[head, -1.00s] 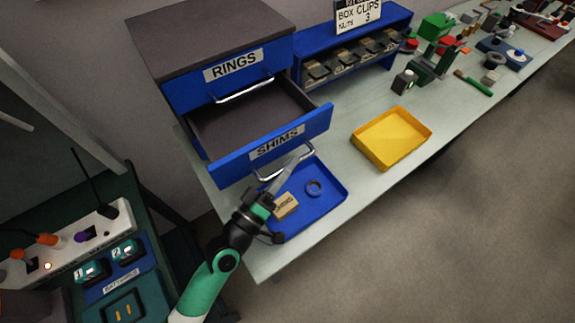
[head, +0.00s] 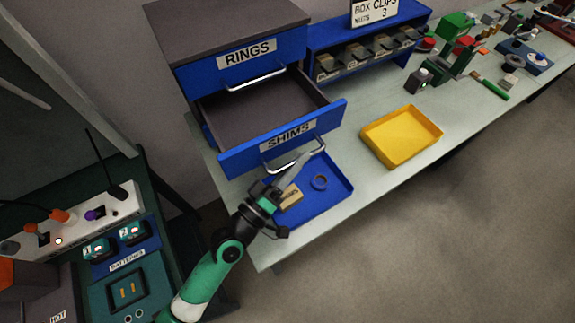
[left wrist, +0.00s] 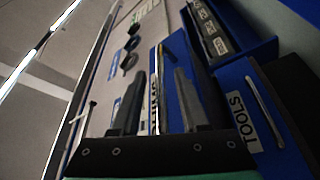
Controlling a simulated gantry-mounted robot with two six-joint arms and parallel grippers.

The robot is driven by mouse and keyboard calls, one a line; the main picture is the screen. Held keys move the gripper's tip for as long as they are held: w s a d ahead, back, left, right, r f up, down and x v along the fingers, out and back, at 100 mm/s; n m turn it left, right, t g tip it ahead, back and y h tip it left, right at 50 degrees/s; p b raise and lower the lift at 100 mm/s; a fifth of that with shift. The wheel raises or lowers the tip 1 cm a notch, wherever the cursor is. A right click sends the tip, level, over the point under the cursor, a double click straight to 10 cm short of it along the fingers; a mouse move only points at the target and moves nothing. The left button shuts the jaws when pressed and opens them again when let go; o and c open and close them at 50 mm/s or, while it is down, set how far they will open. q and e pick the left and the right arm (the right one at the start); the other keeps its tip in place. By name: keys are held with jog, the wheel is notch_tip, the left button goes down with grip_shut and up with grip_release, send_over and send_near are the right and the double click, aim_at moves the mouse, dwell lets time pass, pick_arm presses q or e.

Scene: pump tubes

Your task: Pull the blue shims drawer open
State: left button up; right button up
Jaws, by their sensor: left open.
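The blue shims drawer (head: 233,158) stands pulled well out of its cabinet, its dark interior (head: 260,105) showing in the head view. Its front carries a SHIMS label and a metal bar handle (head: 321,146). My left gripper (head: 302,158) is at that handle, with its fingers just in front of the drawer front. In the left wrist view its two fingers (left wrist: 160,85) are apart, with the handle (left wrist: 158,95) between them. Whether either finger touches the handle I cannot tell. My right gripper is not in view.
The RINGS drawer (head: 215,76) above is shut. A yellow tray (head: 402,137) lies to the right. A TOOLS drawer (left wrist: 250,125) shows in the wrist view.

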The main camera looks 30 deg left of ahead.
pick_arm(q)
jog(key=b+v, duration=0.4)
jog(key=v, duration=0.7)
jog(key=shift+s+f, duration=0.1)
jog(key=shift+s, duration=0.05)
